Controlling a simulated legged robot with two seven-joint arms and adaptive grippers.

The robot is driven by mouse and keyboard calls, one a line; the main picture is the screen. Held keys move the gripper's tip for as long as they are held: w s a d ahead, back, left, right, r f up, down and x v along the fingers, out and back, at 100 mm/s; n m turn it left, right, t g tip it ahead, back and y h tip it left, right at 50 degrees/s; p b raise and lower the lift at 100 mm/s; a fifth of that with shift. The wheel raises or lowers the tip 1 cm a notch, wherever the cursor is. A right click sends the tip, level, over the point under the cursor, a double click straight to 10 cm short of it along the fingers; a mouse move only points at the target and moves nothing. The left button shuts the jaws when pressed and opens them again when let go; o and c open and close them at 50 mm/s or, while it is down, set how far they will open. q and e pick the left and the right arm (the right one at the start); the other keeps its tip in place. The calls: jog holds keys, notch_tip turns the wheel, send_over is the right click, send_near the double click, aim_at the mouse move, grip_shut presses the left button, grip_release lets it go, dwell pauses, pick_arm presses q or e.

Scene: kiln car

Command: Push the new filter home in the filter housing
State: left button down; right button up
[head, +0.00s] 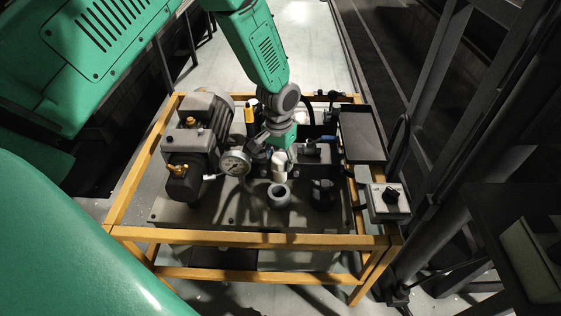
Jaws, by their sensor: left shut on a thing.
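The new filter (278,169) is a small white cylinder, upright below my left gripper (281,150). The left gripper is shut on it, and the fingers hide its upper part. The filter housing (279,204) looks like a grey round cup with an open, dark mouth on the power unit's top plate. The filter's lower end shows just behind the housing's rim in the head view. I cannot tell whether it touches the housing. My right gripper is not in view.
A yellow frame (240,238) surrounds the unit. A pressure gauge (235,162) and a grey motor (190,140) stand left of the filter. A black round part (322,194) is close on the right. A switch box (388,201) and dark tray (362,135) sit farther right.

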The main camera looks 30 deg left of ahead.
pick_arm(q)
jog(key=shift+a+f, duration=0.15)
jog(key=shift+a, duration=0.45)
jog(key=shift+p, duration=0.4)
jog(key=shift+d+f+b, duration=0.6)
jog(key=shift+d+f, duration=0.05)
jog(key=shift+f, duration=0.5)
jog(key=shift+s+a+f+b, duration=0.15)
jog(key=shift+f+b, duration=0.3)
jog(key=shift+f, duration=0.25)
jog(key=shift+a+f, duration=0.35)
jog(key=shift+f, duration=0.15)
jog(key=shift+d+r, duration=0.15)
jog(key=shift+d, duration=0.3)
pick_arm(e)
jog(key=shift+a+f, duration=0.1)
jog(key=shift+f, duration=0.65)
pick_arm(q)
jog(key=shift+a+f, duration=0.5)
jog(key=shift+a, duration=0.05)
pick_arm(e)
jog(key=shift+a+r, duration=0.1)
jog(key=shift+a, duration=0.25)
